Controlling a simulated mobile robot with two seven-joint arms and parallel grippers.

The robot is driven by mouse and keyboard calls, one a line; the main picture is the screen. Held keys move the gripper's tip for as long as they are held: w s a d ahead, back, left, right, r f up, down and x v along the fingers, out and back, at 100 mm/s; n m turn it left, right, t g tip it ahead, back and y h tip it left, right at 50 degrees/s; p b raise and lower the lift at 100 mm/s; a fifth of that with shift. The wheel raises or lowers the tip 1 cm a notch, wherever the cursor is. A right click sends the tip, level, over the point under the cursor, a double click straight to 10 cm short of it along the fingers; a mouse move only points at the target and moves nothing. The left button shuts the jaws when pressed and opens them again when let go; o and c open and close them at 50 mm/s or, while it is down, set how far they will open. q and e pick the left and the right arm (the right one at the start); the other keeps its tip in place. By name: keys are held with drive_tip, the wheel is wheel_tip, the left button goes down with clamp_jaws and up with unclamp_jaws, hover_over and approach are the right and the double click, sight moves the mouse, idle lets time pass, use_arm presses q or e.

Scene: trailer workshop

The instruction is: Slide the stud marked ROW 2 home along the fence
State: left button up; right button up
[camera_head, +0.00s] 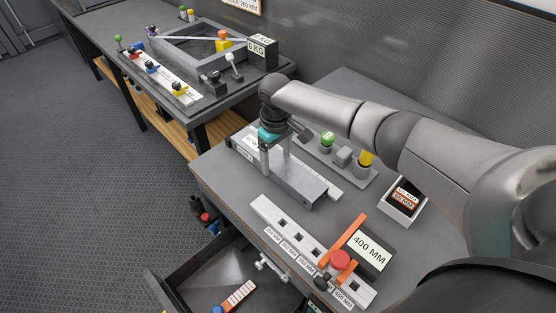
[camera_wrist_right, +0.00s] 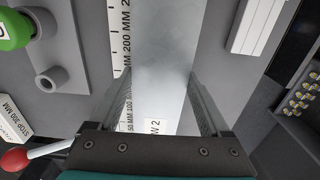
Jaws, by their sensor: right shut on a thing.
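A long grey metal stud (camera_head: 294,184) lies on the near bench beside a white scale strip (camera_head: 328,187). My right gripper (camera_head: 277,162) comes down over the stud's far end, with one finger on each side, shut on it. In the right wrist view the stud (camera_wrist_right: 165,55) runs between the fingers (camera_wrist_right: 158,105), and a partly covered label (camera_wrist_right: 155,126) ending in "W 2" shows on it. The scale strip (camera_wrist_right: 120,45), marked 200 MM and lower values, runs along its left side there. Whether the stud's end touches a stop is hidden by the gripper. My left gripper is out of view.
A green button (camera_head: 327,138) and a yellow-topped post (camera_head: 366,158) stand right of the stud. A slotted white rail (camera_head: 268,211), a red knob (camera_head: 340,260) and a 400 MM block (camera_head: 368,249) lie nearer. An open drawer (camera_head: 205,270) is front left. A second bench (camera_head: 115,50) stands behind.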

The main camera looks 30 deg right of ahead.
sight(276, 160)
drive_tip(key=shift+w, duration=0.1)
drive_tip(key=o, duration=1.4)
drive_tip(key=shift+o, duration=0.2)
wheel_tip(276, 160, up, 15)
drive_tip(key=shift+r+p, duration=0.15)
drive_tip(key=shift+p, duration=0.25)
